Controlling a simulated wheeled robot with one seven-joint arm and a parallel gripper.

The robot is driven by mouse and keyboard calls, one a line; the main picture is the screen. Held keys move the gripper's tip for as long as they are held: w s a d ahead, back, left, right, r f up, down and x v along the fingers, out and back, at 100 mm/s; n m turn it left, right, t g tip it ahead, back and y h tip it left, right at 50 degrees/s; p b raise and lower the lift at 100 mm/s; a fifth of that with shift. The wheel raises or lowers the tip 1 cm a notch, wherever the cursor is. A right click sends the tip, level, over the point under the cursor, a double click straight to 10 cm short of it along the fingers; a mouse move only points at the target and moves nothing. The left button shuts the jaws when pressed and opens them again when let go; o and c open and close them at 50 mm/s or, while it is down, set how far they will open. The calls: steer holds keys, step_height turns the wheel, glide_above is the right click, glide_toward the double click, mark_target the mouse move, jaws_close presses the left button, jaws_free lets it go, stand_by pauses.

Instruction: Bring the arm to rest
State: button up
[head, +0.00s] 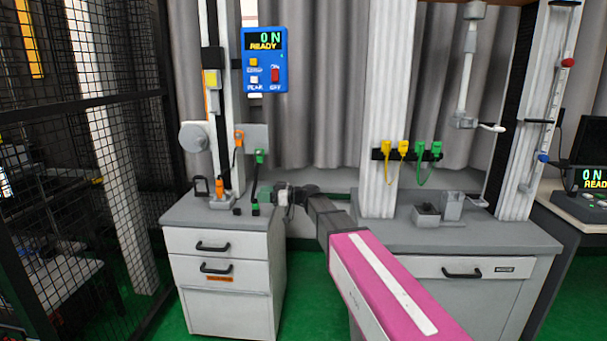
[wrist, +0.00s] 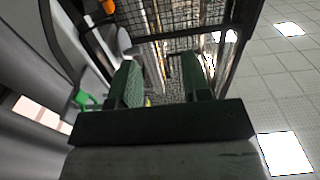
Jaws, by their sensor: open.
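My gripper (wrist: 160,85) is open in the wrist view, with its two green fingers apart and nothing between them. In the head view my arm, with a pink link, reaches from the bottom toward the left cabinet, and my gripper (head: 275,195) is small at its far end, beside the green connector there. The blue control box (head: 265,60) on the left column reads "ON READY". A green plug (head: 260,157) hangs on a cable from a grey plate, and an orange connector (head: 219,187) stands at the column's foot.
The left cabinet (head: 215,240) and the right bench (head: 460,238) stand on a green floor with a gap between them. Yellow and green plugs hang on a black rack (head: 382,154) on the white column. A black mesh fence (head: 120,110) closes off the left.

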steer(key=s+d+f+m+h, duration=0.45)
steer(key=d+f, duration=0.25)
steer(key=f, duration=0.2)
steer(key=s+d+f+m+h, duration=0.4)
steer(key=s+d+f, duration=0.25)
steer(key=f, duration=0.25)
steer(key=s+d+f+m+h, duration=0.4)
steer(key=s+d+f, duration=0.1)
steer(key=d, duration=0.5)
steer(key=s+d+f+m+g+h, duration=0.1)
steer(key=s+d+f+m+h, duration=0.3)
steer(key=s+d, duration=0.3)
steer(key=d+f+h, duration=0.1)
steer(key=d, duration=0.2)
steer(key=shift+s, duration=0.15)
steer(key=shift+m+h, duration=0.25)
